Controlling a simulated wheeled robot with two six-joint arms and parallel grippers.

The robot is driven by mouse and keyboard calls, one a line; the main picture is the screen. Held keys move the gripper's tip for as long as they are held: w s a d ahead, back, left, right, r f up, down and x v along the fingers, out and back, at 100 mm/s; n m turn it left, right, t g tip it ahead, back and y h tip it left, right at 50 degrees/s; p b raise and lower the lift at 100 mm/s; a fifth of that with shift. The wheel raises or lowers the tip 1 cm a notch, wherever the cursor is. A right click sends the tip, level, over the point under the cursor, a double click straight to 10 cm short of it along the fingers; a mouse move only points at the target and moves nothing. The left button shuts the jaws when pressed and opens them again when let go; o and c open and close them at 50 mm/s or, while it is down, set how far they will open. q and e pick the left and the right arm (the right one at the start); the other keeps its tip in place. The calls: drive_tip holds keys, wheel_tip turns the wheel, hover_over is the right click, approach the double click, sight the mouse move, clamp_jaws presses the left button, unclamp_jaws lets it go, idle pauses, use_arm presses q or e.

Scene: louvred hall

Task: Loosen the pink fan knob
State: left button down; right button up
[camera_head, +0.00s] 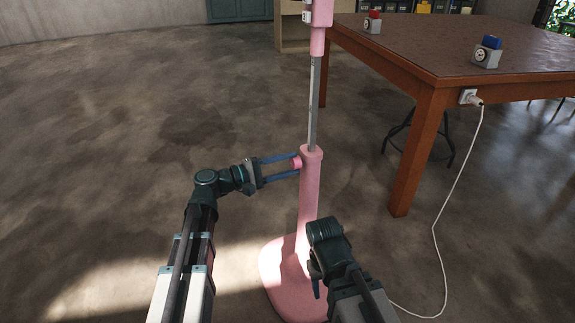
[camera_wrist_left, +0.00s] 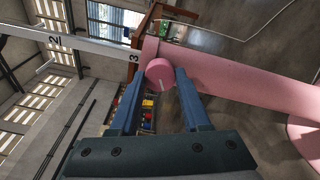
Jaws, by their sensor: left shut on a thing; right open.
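The pink fan stand (camera_head: 310,190) rises from a pink base (camera_head: 285,275) on the floor, with a grey metal pole (camera_head: 314,100) above its pink sleeve. The pink knob (camera_head: 296,163) sits on the left side of the sleeve near its top. My left gripper (camera_head: 292,165) is shut on the knob, a finger on each side. In the left wrist view the knob (camera_wrist_left: 160,73) shows a light line on its face, between the blue fingers (camera_wrist_left: 158,95). My right gripper (camera_head: 316,280) is low, in front of the base; its fingers are mostly hidden.
A wooden table (camera_head: 450,45) stands at the right, bearing a box with a red switch (camera_head: 373,22) and one with a blue switch (camera_head: 487,52). A white cable (camera_head: 437,230) runs from a plug (camera_head: 470,97) down to the floor. The floor at left is clear.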

idle(0.4)
use_arm(q)
drive_tip(key=shift+c, duration=1.8)
unclamp_jaws()
drive_tip(key=v, duration=1.3)
drive_tip(key=shift+a, duration=0.35)
drive_tip(key=shift+s+f, duration=0.1)
drive_tip(key=shift+s, duration=0.05)
